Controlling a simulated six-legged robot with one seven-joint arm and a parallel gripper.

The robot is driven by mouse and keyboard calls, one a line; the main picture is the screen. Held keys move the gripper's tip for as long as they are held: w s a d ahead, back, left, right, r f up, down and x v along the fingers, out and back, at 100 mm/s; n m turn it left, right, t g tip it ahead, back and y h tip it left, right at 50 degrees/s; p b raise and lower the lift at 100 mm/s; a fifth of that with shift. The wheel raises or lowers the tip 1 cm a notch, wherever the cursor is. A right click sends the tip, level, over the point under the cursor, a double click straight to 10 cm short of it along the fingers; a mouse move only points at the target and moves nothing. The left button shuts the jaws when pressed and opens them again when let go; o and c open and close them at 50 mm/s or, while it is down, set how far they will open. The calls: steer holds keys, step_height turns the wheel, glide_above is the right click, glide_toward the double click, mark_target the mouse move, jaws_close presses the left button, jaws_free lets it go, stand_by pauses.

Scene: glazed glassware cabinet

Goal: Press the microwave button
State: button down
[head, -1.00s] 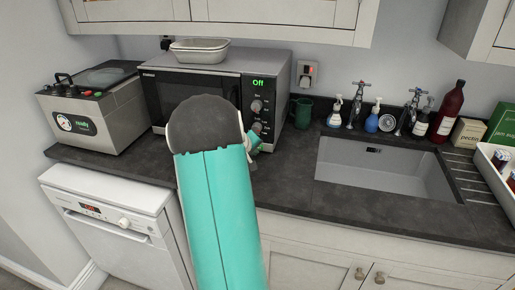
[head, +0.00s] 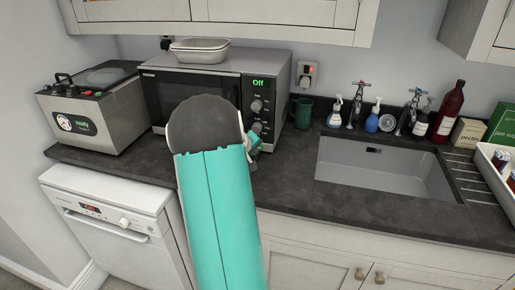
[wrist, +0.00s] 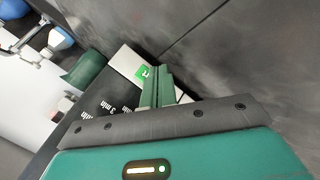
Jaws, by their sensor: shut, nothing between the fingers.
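The microwave (head: 190,84) stands on the counter with a dark front and a green "Off" on its display (head: 258,83). Two round knobs (head: 256,106) sit below the display. In the wrist view, a pale plate with a green-marked button (wrist: 143,72) lies at the end of the dark panel (wrist: 98,103), beside "3 min" lettering. My gripper (wrist: 157,82) is shut and empty, with its fingertips close beside the green mark; I cannot tell whether they touch. In the head view, my teal arm covers part of the microwave and only a bit of my gripper (head: 253,142) shows.
A pale dish (head: 199,51) sits on the microwave. A steel appliance (head: 95,110) stands to its left. A green mug (head: 302,112) is close on the right, then the sink (head: 385,165) with taps and bottles. Wall cupboards (head: 230,15) hang above.

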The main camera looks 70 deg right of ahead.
steer(key=shift+d, duration=0.1)
stand_by(0.3)
steer(key=shift+d, duration=0.35)
